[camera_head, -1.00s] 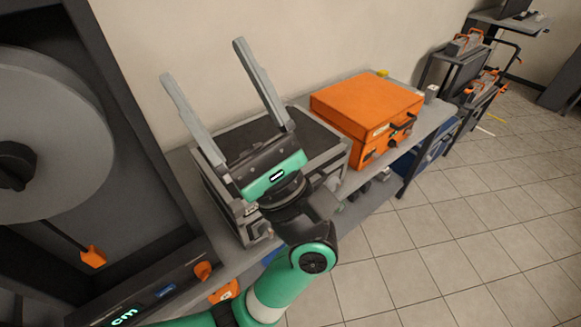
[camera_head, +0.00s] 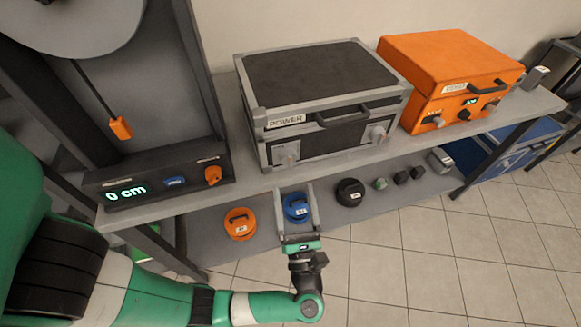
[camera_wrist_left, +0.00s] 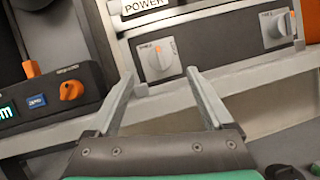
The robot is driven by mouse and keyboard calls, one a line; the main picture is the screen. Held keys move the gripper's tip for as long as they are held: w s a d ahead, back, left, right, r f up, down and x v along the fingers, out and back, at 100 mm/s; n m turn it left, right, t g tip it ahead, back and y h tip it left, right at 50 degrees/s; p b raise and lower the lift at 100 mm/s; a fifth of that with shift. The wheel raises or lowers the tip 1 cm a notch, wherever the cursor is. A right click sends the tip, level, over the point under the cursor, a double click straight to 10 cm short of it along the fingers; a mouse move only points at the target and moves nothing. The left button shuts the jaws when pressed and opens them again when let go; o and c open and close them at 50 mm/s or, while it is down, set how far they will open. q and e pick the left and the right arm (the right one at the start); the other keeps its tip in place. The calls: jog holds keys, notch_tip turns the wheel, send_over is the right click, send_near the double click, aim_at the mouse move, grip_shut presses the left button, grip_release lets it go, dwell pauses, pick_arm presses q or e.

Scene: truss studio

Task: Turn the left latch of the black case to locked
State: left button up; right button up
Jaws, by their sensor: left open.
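The black case (camera_head: 318,75) with grey edges and a POWER label sits shut on the bench top. Its left latch (camera_head: 287,153) is a grey knob on a pale plate at the lower left of the front. In the left wrist view, this left latch (camera_wrist_left: 160,62) shows an orange mark and lies just beyond the fingertips, between them. The right latch (camera_head: 377,134) is at the front's right end. My left gripper (camera_head: 294,190) is open and empty, in front of and below the left latch, apart from it. It also shows in the left wrist view (camera_wrist_left: 160,76). My right gripper is not in view.
An orange case (camera_head: 430,62) stands right of the black case. A device reading 0 cm (camera_head: 160,185) with an orange knob stands left. The lower shelf holds an orange weight (camera_head: 240,224), a blue weight (camera_head: 297,207) and a black weight (camera_head: 350,192). Tiled floor lies in front.

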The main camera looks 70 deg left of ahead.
aim_at(289, 163)
pick_arm(q)
jog(key=x, duration=0.7)
grip_shut()
jog(key=shift+r+m+t+p, duration=0.25)
jog(key=shift+m+t+p, duration=0.15)
jog(key=shift+m+p, duration=0.3)
jog(key=m+h+p, duration=0.2)
jog(key=m+p, duration=0.3)
jog(key=p, duration=0.2)
jog(key=m+t+h+p, duration=0.1)
jog(key=m+h+p, duration=0.1)
jog(key=m+p, duration=0.4)
jog(key=r+m+t+h+p, duration=0.1)
jog(key=m+h+p, duration=0.1)
jog(key=m+p, duration=0.4)
jog(key=shift+s+h+p, duration=0.1)
jog(key=shift+h+p, duration=0.3)
jog(key=shift+p, duration=1.65)
jog(key=shift+f+m+p, duration=0.1)
jog(key=shift+m+p, duration=0.5)
jog(key=shift+p, duration=0.25)
jog(key=shift+f, duration=0.1)
